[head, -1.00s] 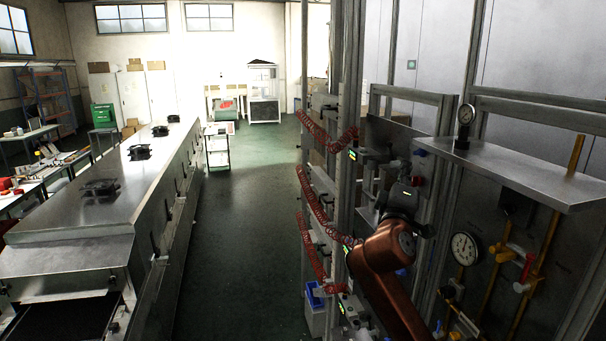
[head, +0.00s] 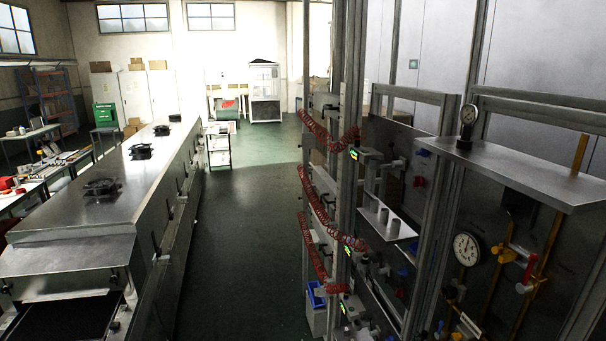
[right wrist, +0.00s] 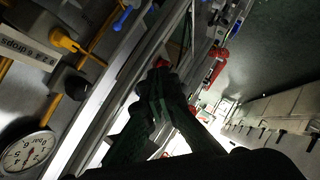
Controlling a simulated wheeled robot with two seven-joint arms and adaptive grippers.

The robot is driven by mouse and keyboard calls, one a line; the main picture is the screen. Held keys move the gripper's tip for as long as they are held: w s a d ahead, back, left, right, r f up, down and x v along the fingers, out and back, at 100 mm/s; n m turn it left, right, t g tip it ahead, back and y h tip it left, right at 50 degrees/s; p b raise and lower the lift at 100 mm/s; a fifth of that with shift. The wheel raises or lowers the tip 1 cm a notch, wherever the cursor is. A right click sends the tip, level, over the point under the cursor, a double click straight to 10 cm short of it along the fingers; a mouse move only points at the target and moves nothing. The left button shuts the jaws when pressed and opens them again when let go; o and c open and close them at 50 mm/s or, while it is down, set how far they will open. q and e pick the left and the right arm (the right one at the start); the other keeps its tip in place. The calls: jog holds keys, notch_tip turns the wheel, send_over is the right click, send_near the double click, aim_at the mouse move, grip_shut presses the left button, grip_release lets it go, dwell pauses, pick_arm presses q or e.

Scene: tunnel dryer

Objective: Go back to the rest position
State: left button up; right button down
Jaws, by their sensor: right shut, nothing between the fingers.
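My right gripper (right wrist: 160,84) shows in the right wrist view as dark fingers brought together, shut and empty. It points at the metal frame and red parts beyond, with no clear contact visible. In the head view neither my right arm nor my left gripper can be seen.
A metal rack (head: 347,180) with red coiled hoses (head: 322,205) stands at the right. A steel shelf (head: 520,172) juts out above a round gauge (head: 465,248). Two grey cylinders stand on a small shelf (head: 377,216). The long steel dryer (head: 75,220) lies left; the green floor (head: 245,230) between is clear.

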jog(key=s+d+f+m+g+y, duration=0.2)
jog(key=s+f+m+g, duration=0.15)
jog(key=s+f, duration=1.5)
jog(key=s+f+m+g+y, duration=0.15)
jog(key=s+f, duration=0.25)
jog(key=s, duration=0.7)
jog(key=s+f+m+g, duration=0.1)
jog(key=s+f+g, duration=0.2)
jog(key=s, duration=0.8)
notch_tip(320, 180, down, 35)
jog(key=s+a+g+b, duration=0.1)
jog(key=a+g+b, duration=0.1)
jog(key=b, duration=0.4)
jog(key=s+f+b, duration=0.3)
jog(key=s+f, duration=0.7)
jog(key=f, duration=0.2)
jog(key=s+f+g+b, duration=0.1)
jog(key=s+f+b, duration=0.2)
jog(key=s+f, duration=0.7)
notch_tip(320, 180, down, 4)
jog(key=shift+s+d+r+n+b, duration=0.2)
jog(key=shift+s+r+n+b, duration=0.1)
jog(key=shift+n, duration=0.1)
